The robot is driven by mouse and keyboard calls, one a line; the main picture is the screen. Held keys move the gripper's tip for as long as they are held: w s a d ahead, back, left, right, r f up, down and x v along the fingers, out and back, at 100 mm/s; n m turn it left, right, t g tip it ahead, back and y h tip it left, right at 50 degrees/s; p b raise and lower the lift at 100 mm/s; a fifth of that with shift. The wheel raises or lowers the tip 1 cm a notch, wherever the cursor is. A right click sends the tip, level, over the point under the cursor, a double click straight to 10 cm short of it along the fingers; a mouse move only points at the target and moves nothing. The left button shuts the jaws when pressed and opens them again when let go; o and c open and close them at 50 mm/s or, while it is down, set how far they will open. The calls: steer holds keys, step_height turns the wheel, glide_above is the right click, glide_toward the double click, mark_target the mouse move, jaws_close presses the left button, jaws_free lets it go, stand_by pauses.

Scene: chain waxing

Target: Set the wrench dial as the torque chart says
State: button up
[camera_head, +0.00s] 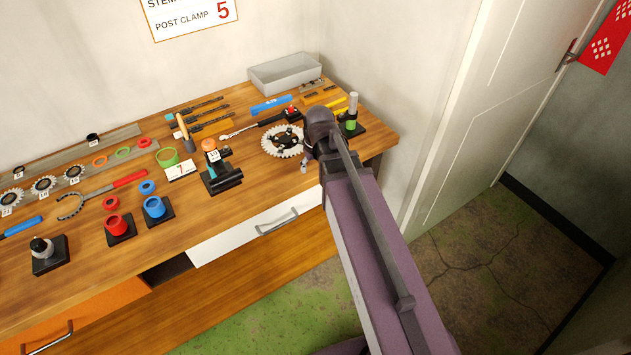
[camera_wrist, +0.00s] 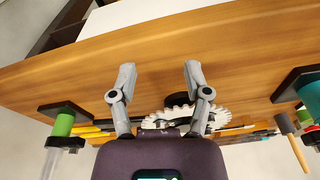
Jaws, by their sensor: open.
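The torque chart (camera_head: 190,16) is on the wall, cut off by the top edge; "POST CLAMP 5" is readable and the line above starts with "STEM". My gripper (camera_wrist: 160,70) is open and empty in the wrist view, over the front of the bench near the toothed chainring. In the head view my arm mostly hides it, right of the holder.
The bench front is partly clear.

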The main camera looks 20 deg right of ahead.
steer(key=shift+s+f+b, duration=0.5)
steer(key=shift+s+f, duration=0.35)
steer(key=shift+s, duration=0.1)
steer(key=s+m+g, duration=0.1)
steer(key=s, duration=0.7)
steer(key=shift+g+h, duration=0.3)
steer(key=shift+w+a, duration=0.1)
stand_by(0.4)
stand_by(0.4)
